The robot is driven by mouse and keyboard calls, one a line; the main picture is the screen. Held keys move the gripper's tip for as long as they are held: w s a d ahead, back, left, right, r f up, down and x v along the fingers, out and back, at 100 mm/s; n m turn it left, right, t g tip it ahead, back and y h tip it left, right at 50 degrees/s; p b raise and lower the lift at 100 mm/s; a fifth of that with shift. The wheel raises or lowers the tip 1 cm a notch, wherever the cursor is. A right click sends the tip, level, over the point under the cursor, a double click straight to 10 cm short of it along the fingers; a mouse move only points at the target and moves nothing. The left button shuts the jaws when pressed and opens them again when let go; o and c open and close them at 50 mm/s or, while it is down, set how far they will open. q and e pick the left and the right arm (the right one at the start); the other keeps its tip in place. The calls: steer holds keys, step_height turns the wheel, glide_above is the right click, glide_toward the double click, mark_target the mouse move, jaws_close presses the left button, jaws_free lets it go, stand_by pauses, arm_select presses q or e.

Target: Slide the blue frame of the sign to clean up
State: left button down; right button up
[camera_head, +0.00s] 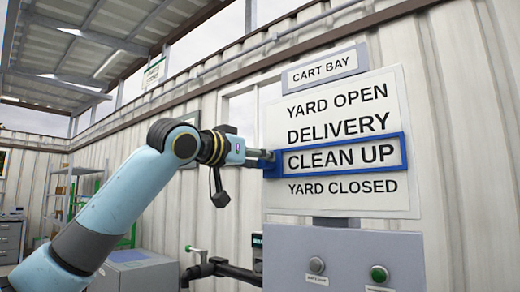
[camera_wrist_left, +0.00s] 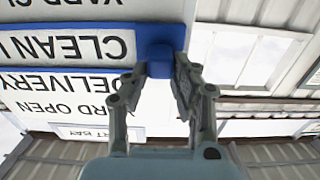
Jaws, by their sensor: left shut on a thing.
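The white sign board (camera_head: 280,112) lists YARD OPEN, DELIVERY, CLEAN UP and YARD CLOSED in the head view. The blue frame (camera_head: 345,139) surrounds the CLEAN UP line. In the left wrist view the sign appears upside down, with the blue frame (camera_wrist_left: 75,28) around CLEAN UP. A blue tab (camera_wrist_left: 160,60) sticks out at the frame's end. My left gripper (camera_head: 268,160) is at the frame's left end. In the left wrist view its fingers (camera_wrist_left: 160,80) are shut on the blue tab. My right gripper is not in view.
A CART BAY plate (camera_head: 323,70) sits above the sign. Below it is a grey panel (camera_head: 340,253) with a dark button (camera_head: 316,265) and a green button (camera_head: 379,274). A corrugated wall (camera_head: 465,130) stands behind.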

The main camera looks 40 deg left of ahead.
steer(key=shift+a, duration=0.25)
arm_select(q)
steer(key=c, duration=1.1)
jaws_free()
steer(key=shift+s+a, duration=0.15)
steer(key=shift+s, duration=1.75)
steer(key=shift+s+a, duration=0.1)
steer(key=shift+s, duration=1.75)
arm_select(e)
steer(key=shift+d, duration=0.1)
